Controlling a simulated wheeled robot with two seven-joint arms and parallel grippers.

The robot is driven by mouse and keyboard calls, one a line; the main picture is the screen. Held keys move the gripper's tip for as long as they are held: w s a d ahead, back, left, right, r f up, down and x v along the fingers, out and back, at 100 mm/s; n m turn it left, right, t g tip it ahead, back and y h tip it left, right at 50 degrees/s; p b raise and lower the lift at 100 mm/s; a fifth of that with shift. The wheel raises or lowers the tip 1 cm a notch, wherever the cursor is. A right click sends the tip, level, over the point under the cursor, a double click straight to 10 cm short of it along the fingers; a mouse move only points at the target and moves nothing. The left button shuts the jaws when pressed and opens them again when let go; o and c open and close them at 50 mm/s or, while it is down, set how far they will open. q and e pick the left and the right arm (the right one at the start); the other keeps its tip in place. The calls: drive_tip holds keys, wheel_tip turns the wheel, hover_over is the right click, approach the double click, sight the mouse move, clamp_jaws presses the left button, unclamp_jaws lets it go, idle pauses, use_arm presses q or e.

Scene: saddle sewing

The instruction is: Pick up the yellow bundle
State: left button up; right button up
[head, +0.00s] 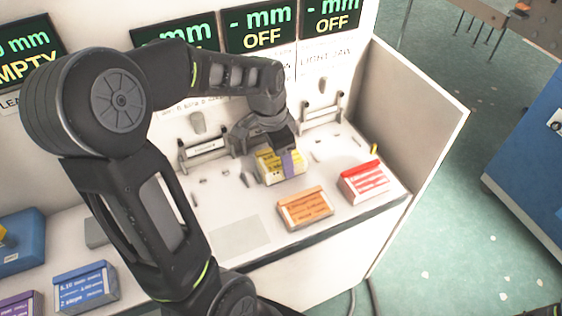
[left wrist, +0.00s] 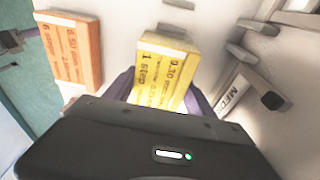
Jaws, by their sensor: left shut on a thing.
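In the left wrist view the yellow bundle (left wrist: 166,72) stands between the purple fingers of my left gripper (left wrist: 160,92). My left gripper (head: 281,160) reaches down to it from above in the head view and is shut on it. I cannot tell whether the bundle touches the bench. My right gripper is in neither view.
An orange bundle (head: 304,208) and a red bundle (head: 363,182) lie to the right on the bench. A blue bundle (head: 86,288) and a purple one (head: 20,305) are at the lower left. A white side panel (head: 420,110) bounds the right. Small pegs stand around the bench.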

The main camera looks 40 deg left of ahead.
use_arm(q)
clamp_jaws()
drive_tip(key=shift+r+b, duration=0.5)
drive_tip(key=shift+r, duration=4.55)
